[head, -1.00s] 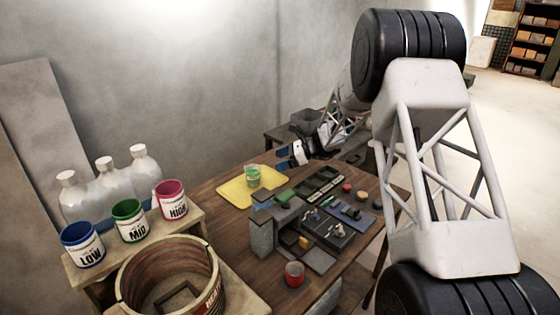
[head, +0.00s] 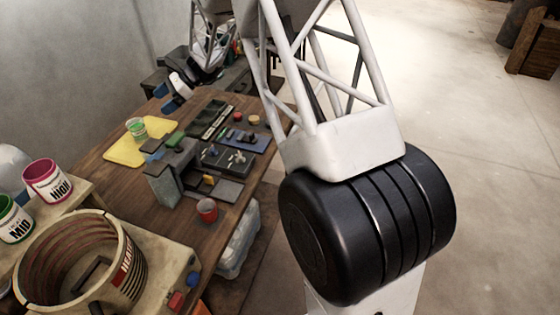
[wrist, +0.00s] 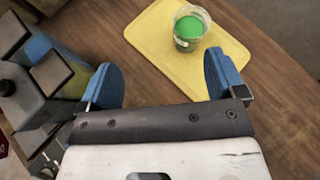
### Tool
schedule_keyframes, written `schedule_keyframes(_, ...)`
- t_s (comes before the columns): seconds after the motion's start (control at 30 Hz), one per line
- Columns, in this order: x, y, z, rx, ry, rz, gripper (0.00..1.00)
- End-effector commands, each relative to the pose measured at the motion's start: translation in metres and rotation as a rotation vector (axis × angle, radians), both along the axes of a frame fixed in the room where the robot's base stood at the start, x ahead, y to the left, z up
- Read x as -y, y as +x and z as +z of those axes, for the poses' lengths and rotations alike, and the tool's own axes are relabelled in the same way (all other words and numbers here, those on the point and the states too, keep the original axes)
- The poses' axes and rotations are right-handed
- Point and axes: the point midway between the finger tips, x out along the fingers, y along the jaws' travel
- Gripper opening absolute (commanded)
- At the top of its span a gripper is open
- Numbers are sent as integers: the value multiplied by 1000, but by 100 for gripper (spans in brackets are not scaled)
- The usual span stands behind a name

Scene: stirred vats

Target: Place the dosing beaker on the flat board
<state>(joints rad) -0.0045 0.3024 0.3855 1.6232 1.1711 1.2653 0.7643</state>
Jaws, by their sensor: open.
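The dosing beaker (head: 137,128) is a small clear cup with green contents. It stands upright on the flat yellow board (head: 122,153) at the back left of the wooden table. In the wrist view the beaker (wrist: 190,29) stands on the upper part of the board (wrist: 150,38). My gripper (head: 167,95) is open, with blue fingertips, and is near the table's far edge beside the board. In the wrist view my gripper's fingers (wrist: 163,84) are wide apart with nothing between them. The beaker is beyond the fingertips and apart from them.
A grey block-like device (head: 168,182) stands right of the board, with dark panels (head: 226,160) beyond it. A red cup (head: 207,210) is near the table's right edge.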

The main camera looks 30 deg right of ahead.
Motion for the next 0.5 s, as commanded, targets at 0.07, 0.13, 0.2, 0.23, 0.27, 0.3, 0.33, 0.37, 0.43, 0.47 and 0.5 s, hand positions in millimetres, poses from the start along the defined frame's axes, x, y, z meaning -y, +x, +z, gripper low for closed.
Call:
schedule_keyframes(0.07,4,-19,17,41,-37,31,89)
schedule_keyframes(0.13,8,-36,29,77,-71,61,89)
schedule_keyframes(0.2,12,-54,41,114,-104,93,89)
schedule_keyframes(0.23,13,-61,46,130,-118,106,89)
schedule_keyframes(0.27,15,-69,51,146,-133,120,89)
schedule_keyframes(0.3,18,-79,57,165,-153,138,89)
schedule_keyframes(0.33,20,-86,61,181,-167,151,89)
schedule_keyframes(0.37,22,-94,66,197,-181,165,89)
schedule_keyframes(0.43,26,-112,76,232,-214,199,89)
schedule_keyframes(0.47,28,-120,80,248,-228,212,89)
schedule_keyframes(0.5,31,-130,84,268,-248,231,89)
